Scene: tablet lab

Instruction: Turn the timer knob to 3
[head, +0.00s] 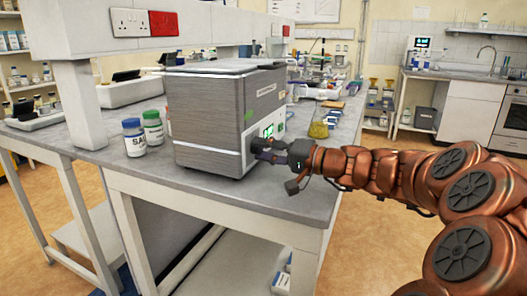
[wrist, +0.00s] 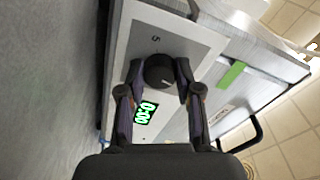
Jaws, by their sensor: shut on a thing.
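The timer knob (wrist: 159,72) is a round black dial on the light front panel of a grey box-shaped machine (head: 213,115). A pale pointer mark shows on the knob's face. Beside it a green-lit display (wrist: 145,112) appears to read 0:00. A single small printed mark (wrist: 155,38) shows on the panel, too small to read surely. My gripper (wrist: 158,82) has one finger on each side of the knob and is shut on it. In the head view my gripper (head: 262,148) is at the machine's front, and the knob is hidden behind it.
The machine stands on a grey bench (head: 290,195). A blue-capped jar (head: 134,138) and a green-capped jar (head: 153,128) stand left of it. A flask with yellowish liquid (head: 318,126) stands behind my arm. A black handle (wrist: 255,135) sticks out from the machine.

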